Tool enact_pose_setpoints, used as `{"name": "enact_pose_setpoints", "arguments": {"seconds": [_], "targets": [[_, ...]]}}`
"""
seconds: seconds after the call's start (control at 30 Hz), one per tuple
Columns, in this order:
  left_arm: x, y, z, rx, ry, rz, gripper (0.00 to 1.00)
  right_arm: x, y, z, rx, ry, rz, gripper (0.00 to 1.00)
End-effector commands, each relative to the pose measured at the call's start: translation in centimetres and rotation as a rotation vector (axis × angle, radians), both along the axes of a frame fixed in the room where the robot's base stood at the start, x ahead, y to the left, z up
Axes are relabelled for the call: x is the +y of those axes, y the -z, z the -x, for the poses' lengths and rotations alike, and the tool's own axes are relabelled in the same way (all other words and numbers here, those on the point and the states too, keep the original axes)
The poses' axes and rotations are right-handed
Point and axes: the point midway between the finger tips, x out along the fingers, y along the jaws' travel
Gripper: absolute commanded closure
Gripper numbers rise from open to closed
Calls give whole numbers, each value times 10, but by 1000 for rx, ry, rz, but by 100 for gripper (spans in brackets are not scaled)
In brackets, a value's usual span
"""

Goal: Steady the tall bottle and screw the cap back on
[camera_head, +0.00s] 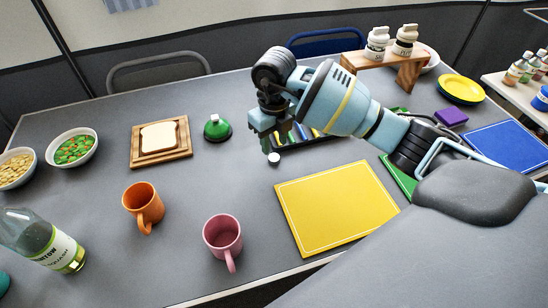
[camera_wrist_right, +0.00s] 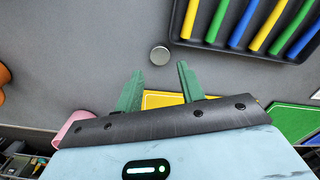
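The tall bottle (camera_head: 54,247), clear green with a white label, is at the lower left in the head view. Its upper end reaches the left picture edge, so its mouth is not clear to see. A small round pale cap (camera_head: 273,159) lies flat on the table; it also shows in the right wrist view (camera_wrist_right: 159,55). My right gripper (camera_head: 274,140) is above the table close to the cap. In the right wrist view its green fingers (camera_wrist_right: 158,84) are apart with nothing between them, and the cap lies beyond their tips. My left gripper is not recognisable in view.
An orange mug (camera_head: 142,205) and a pink mug (camera_head: 222,239) stand between bottle and yellow mat (camera_head: 335,207). A dark tray (camera_wrist_right: 245,40) of coloured sticks is beside the cap. A green domed object (camera_head: 217,131) and a bread board (camera_head: 161,154) are farther back.

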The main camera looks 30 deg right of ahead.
Motion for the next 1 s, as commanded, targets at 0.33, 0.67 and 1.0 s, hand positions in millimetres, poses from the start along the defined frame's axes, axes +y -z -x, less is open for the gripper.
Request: {"name": "enact_pose_setpoints", "arguments": {"seconds": [0.33,0.67,1.0], "targets": [[0,0,0,1,0,0,19,0,8,0,0,0,-2,61],[0,1,0,-1,-1,1,19,0,50,-1,1,0,-2,61],[0,-1,-3,-6,-1,0,19,-1,51,-2,-1,0,-1,61]]}}
